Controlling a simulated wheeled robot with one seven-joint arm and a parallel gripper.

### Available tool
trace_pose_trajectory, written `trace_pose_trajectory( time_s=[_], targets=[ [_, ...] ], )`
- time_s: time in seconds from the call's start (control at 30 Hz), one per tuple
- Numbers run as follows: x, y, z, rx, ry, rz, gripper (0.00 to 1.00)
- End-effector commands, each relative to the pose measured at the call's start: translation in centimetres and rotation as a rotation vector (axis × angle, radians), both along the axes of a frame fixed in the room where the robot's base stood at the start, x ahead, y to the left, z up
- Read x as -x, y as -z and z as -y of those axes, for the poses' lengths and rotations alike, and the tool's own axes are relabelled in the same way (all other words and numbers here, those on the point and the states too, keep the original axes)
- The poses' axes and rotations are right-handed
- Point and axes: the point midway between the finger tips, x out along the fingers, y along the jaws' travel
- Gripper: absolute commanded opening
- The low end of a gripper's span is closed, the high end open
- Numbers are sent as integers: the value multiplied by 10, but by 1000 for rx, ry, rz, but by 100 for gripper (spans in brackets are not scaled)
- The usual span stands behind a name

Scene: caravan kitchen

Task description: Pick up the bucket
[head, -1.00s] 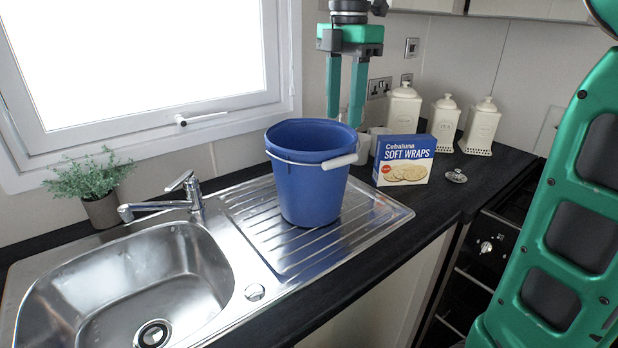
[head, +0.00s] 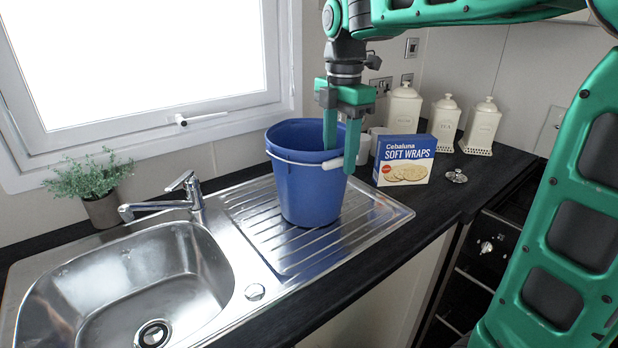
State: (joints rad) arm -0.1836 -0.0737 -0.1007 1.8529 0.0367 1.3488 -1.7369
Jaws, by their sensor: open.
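The blue bucket (head: 305,195) stands upright on the ribbed steel drainer beside the sink. Its wire handle with a white grip (head: 338,163) hangs down over the front right of the rim. My gripper (head: 340,160) points down at the bucket's right rim, with its fingers open. The left finger reaches inside the bucket's mouth and the right finger is outside, so the rim and part of the handle lie between them. I cannot tell whether either finger touches the bucket.
Cream canisters (head: 445,122) stand at the back right. The tap (head: 165,205), sink (head: 130,285) and potted plant (head: 97,190) are on the left.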

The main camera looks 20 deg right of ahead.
Motion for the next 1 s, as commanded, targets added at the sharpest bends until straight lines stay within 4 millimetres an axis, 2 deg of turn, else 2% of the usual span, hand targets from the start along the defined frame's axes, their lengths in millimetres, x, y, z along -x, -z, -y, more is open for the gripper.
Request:
trace_pose_trajectory(
  time_s=[0.13, 0.3, 0.33, 0.77, 0.87, 1.0],
  targets=[
    [0, 0, 0, 0, 0, 0, 44],
    [0, 0, 0, 0, 1, 0, 4],
    [0, 0, 0, 0, 1, 0, 0],
    [0, -4, 0, 0, 1, -1, 0],
    [0, -11, 0, 0, 1, 1, 0],
    [-1, -31, 0, -1, 2, 3, 0]
  ],
)
